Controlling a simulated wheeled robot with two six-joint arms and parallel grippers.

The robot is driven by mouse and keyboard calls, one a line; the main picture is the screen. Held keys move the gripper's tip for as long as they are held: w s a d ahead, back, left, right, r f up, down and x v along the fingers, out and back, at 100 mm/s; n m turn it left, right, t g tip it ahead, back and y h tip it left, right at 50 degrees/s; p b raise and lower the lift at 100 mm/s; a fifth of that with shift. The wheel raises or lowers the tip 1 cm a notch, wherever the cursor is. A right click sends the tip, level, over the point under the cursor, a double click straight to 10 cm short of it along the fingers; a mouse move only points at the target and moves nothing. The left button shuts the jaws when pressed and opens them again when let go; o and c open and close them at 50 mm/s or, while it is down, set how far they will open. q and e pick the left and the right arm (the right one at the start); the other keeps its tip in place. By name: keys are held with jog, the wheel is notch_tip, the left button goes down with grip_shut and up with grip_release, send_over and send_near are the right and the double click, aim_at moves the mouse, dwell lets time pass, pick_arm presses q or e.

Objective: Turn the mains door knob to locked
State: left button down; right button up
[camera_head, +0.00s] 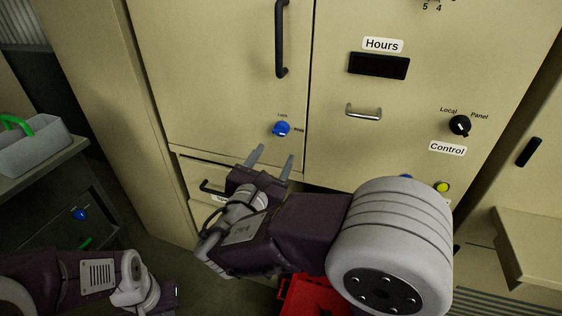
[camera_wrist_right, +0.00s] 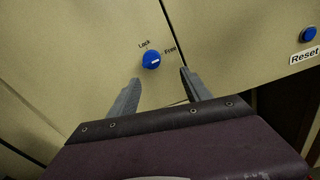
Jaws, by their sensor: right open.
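The blue door knob (camera_head: 282,129) sits low on the tall cream cabinet door (camera_head: 215,75), below the long black handle. "Lock" is printed above the knob and "Free" to its right. In the right wrist view the knob (camera_wrist_right: 151,60) has a white mark that points toward "Free". My right gripper (camera_head: 273,160) is open and empty, just below the knob in the head view. In the right wrist view the knob shows just beyond the gap between the fingertips (camera_wrist_right: 160,77), with no visible contact. My left arm is at the lower left; its fingers cannot be made out.
The black door handle (camera_head: 281,38) is above the knob. To the right are the Hours display (camera_head: 379,65), a metal handle (camera_head: 364,111) and the Local/Panel switch (camera_head: 460,125). A drawer handle (camera_head: 212,188) is below left. A red box (camera_head: 312,298) is under my right arm.

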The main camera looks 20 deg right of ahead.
aim_at(279, 133)
jog(key=shift+n+t, duration=0.3)
jog(key=shift+t, duration=0.1)
jog(key=x, duration=0.6)
jog(key=a+b+x, duration=0.1)
jog(key=x, duration=0.1)
jog(key=shift+w+d+r, duration=0.25)
jog(key=shift+w+r, duration=0.15)
jog(key=shift+w, duration=0.2)
grip_shut()
